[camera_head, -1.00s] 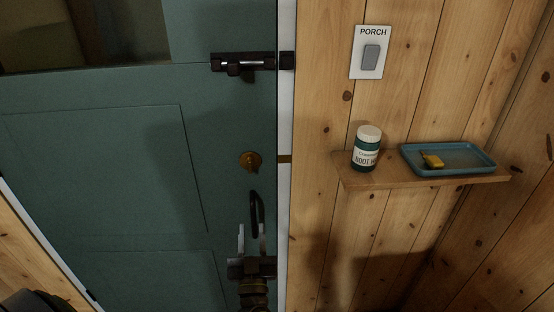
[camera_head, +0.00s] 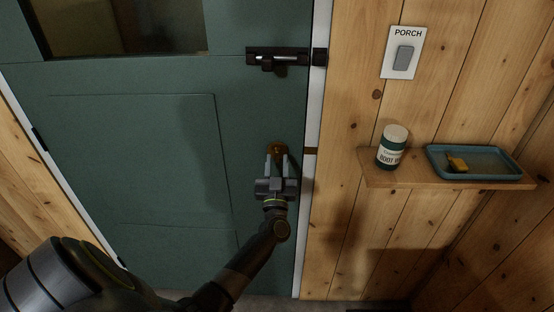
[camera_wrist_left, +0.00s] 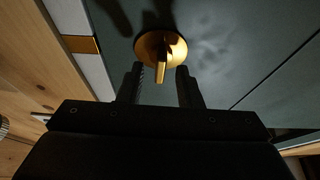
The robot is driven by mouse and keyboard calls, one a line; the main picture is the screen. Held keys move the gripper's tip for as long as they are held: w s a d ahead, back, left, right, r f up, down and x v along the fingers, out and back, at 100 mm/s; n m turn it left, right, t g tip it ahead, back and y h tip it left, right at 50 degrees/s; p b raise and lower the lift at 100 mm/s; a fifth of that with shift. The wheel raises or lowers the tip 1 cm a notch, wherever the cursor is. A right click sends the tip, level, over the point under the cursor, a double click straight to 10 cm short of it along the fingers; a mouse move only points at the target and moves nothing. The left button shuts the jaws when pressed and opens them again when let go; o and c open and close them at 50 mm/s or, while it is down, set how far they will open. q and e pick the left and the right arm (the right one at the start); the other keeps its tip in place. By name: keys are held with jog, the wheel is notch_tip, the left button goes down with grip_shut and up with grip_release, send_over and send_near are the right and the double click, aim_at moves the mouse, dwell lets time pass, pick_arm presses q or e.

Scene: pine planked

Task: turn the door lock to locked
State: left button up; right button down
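The door lock is a round brass plate with a thumb-turn (camera_head: 277,148) on the green door (camera_head: 140,150), near its right edge. In the left wrist view the brass lock (camera_wrist_left: 160,48) shows its turn piece pointing toward the gripper, roughly up and down in that picture. My left gripper (camera_head: 277,162) is just below the lock, its two fingers apart. In the left wrist view the gripper (camera_wrist_left: 160,85) is open, with one finger on each side of the turn piece and nothing gripped. My right gripper is not in view.
A dark sliding bolt (camera_head: 278,58) sits above the lock. A light switch (camera_head: 403,53) labelled PORCH is on the pine wall.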

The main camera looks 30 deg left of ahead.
pick_arm(q)
jog(key=shift+w+a+r, duration=0.15)
jog(key=shift+w+a, duration=0.05)
jog(key=shift+w, duration=0.05)
grip_shut()
